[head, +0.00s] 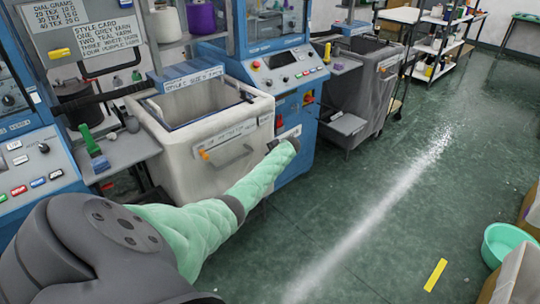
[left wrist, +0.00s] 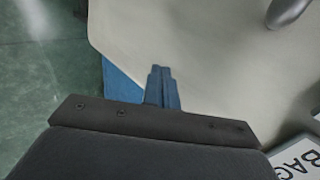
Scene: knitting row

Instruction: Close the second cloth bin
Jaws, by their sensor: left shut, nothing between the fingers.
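A cream cloth bin (head: 215,145) stands between two blue machines in the head view, its top open and showing a hollow inside. A bar handle (head: 228,157) with an orange end is on its front. A grey bin (head: 365,85) stands farther back by the second machine. My left arm reaches in from the lower left, ending near the cream bin's right front; its fingers are hidden in the head view. In the left wrist view my left gripper (left wrist: 162,88) is shut and empty, in front of a cream surface (left wrist: 215,60); contact cannot be told.
A blue machine (head: 292,70) with a control panel stands right of the cream bin. A grey side shelf (head: 125,150) is left of it. Green floor (head: 350,220) is open to the right, with a green basin (head: 503,240) and cartons at the right edge.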

